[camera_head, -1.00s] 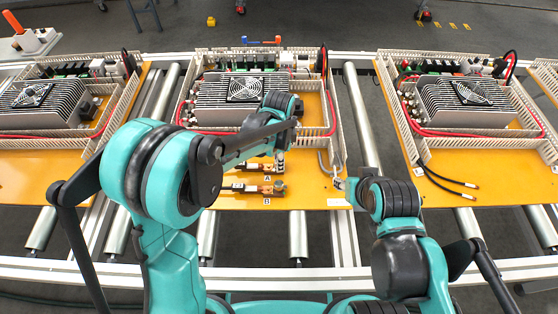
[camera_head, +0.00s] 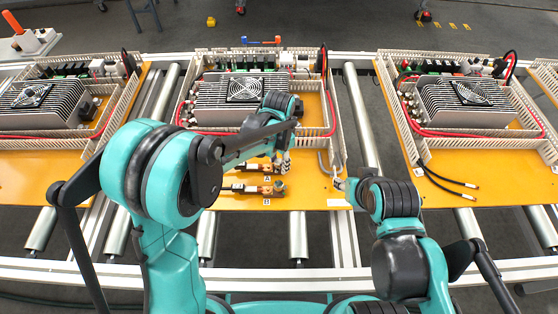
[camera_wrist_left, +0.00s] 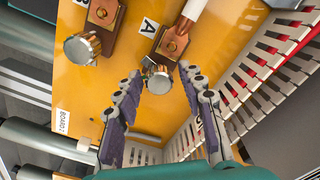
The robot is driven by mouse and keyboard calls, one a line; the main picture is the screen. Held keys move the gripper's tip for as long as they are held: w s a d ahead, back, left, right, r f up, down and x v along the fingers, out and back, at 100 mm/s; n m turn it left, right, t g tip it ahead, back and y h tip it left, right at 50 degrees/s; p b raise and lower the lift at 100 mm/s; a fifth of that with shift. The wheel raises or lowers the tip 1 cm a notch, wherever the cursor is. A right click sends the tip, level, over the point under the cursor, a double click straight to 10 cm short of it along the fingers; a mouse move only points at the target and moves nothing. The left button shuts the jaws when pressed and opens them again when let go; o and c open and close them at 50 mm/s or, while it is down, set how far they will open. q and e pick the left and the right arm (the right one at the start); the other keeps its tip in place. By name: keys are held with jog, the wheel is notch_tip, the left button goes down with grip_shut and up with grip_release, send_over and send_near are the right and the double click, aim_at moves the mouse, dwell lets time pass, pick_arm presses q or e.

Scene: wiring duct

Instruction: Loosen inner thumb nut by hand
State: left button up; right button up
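The thumb nut by label A (camera_wrist_left: 158,80) is a knurled metal knob at the end of a copper lug, in the left wrist view. My left gripper (camera_wrist_left: 160,82) is open, with one finger on each side of this nut and visible gaps between. A second thumb nut by label B (camera_wrist_left: 82,48) sits further left on its own copper lug. In the head view, lug B (camera_head: 245,188) lies nearer me than lug A, and my left gripper (camera_head: 284,162) partly covers the nut at A. My right gripper (camera_head: 338,182) is at the board's right edge; its fingers are too small to read.
A white slotted duct (camera_wrist_left: 265,85) runs close on the right of the left gripper in the wrist view. A finned power unit with a fan (camera_head: 243,90) stands behind on the board. Similar boards flank it on the roller conveyor (camera_head: 362,115). The near board edge is clear.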

pick_arm(q)
jog(key=m, duration=0.5)
jog(key=shift+m, duration=0.4)
jog(key=m, duration=0.5)
jog(key=shift+s, duration=0.1)
grip_shut()
jog(key=n, duration=0.5)
jog(key=shift+n, duration=0.4)
jog(key=n, duration=0.5)
grip_release()
